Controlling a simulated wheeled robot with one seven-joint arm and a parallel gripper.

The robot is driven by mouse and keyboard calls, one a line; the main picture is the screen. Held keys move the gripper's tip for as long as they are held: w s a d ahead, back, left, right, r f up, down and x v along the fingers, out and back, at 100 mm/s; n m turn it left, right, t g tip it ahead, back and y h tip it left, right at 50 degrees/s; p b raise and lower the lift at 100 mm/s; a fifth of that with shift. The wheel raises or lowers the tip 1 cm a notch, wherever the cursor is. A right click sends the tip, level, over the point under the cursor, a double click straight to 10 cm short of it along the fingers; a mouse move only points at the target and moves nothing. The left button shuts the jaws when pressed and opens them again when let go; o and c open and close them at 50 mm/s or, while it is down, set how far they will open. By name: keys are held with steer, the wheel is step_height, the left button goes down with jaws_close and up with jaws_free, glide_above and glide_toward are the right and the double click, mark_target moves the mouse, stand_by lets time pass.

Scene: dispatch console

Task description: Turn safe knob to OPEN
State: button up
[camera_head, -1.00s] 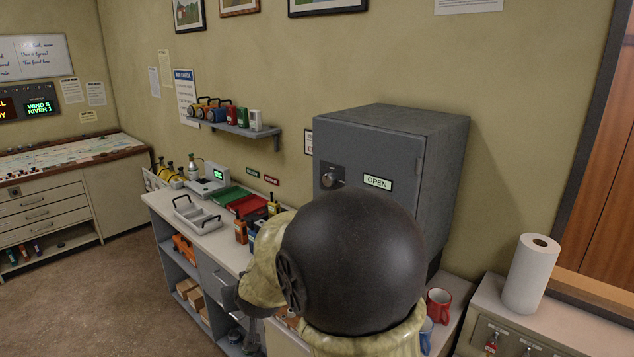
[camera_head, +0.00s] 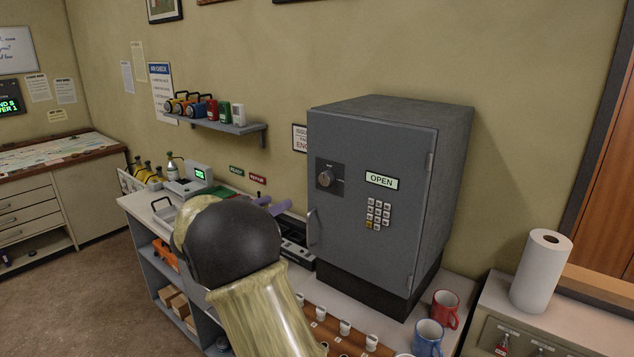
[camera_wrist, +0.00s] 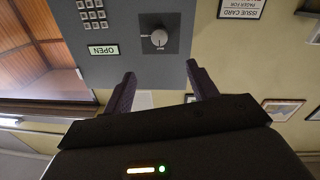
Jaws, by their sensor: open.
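The grey safe (camera_head: 375,225) stands on the counter with its door shut. Its round knob (camera_head: 326,178) sits on a dark plate at the upper left of the door, beside a lit OPEN sign (camera_head: 381,180). In the wrist view the knob (camera_wrist: 159,38) shows upside down, ahead of the fingers and between their lines. My gripper (camera_wrist: 160,88) is open and empty, apart from the knob. In the head view the purple fingertips show left of the safe, below the knob, and my arm hides the rest of the gripper.
A keypad (camera_head: 378,213) and a door handle (camera_head: 312,228) are on the safe door. A red mug (camera_head: 445,310) and a blue mug (camera_head: 428,338) stand right of my arm. A shelf (camera_head: 225,125) with several lanterns hangs left of the safe. A paper towel roll (camera_head: 541,270) stands at right.

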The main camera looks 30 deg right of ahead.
mark_target(323, 180)
steer(key=shift+s, duration=0.1)
steer(key=p+x, duration=0.6)
steer(key=x, duration=1.1)
steer(key=shift+d+f, duration=0.1)
steer(key=shift+d, duration=0.2)
steer(key=c, duration=1)
